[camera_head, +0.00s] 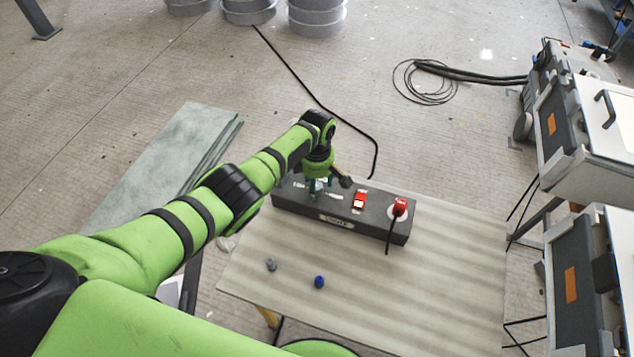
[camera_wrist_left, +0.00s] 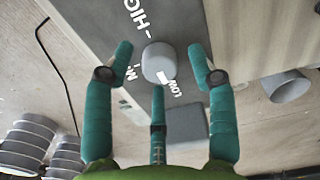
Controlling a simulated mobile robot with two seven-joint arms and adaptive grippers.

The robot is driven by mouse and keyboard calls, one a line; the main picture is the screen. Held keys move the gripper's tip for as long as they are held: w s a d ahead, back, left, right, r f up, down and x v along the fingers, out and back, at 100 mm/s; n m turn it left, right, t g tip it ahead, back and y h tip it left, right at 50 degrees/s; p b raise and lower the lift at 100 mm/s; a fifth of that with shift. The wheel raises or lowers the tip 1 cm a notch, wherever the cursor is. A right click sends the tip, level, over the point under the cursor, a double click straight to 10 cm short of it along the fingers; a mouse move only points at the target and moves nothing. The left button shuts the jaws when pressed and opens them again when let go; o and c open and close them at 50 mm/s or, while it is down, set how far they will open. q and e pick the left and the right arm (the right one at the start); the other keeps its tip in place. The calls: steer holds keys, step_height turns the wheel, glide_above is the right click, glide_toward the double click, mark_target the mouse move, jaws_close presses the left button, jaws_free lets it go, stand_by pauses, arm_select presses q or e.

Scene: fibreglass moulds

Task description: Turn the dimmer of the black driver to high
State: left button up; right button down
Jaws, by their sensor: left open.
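The black driver (camera_head: 370,222) is a long dark box near the table's far edge. It has a red switch (camera_head: 359,200) in the middle and a red plug (camera_head: 399,207) at its right end. In the left wrist view, its grey round dimmer knob (camera_wrist_left: 157,60) sits among white labels, with HIGH at the top and LOW at lower right. The knob's white mark points towards LOW. My left gripper (camera_head: 316,187) is over the driver's left end. Its teal fingers are open, spread around the knob with visible gaps at both sides. My right gripper is not in view.
A grey knob (camera_head: 271,265) and a blue knob (camera_head: 319,282) lie on the wooden table (camera_head: 430,290). The table's right half is clear. Greenish sheets (camera_head: 165,160) lie at left. Grey equipment cases (camera_head: 590,130) stand at right, and a black cable (camera_head: 310,95) crosses the floor.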

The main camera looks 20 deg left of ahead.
arm_select(q)
jaws_close()
